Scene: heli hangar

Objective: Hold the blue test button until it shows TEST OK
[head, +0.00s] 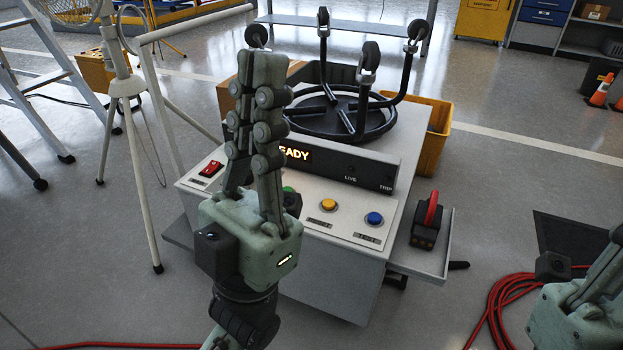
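The blue test button (374,219) sits at the right end of the control panel (335,232), with nothing touching it. The display (297,154) glows amber with "EADY"; its left part is hidden behind my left gripper. My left gripper (262,68) stands in front of the panel's left half, fingers pointing up and away, tips together with nothing seen between them. It is left of the blue button and apart from it. My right gripper (590,300) is at the lower right edge; its fingertips are out of frame.
A yellow button (328,205), a partly hidden green button (288,190) and a red switch (211,169) share the panel. Upright casters on a black ring (340,118) rise behind the display.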

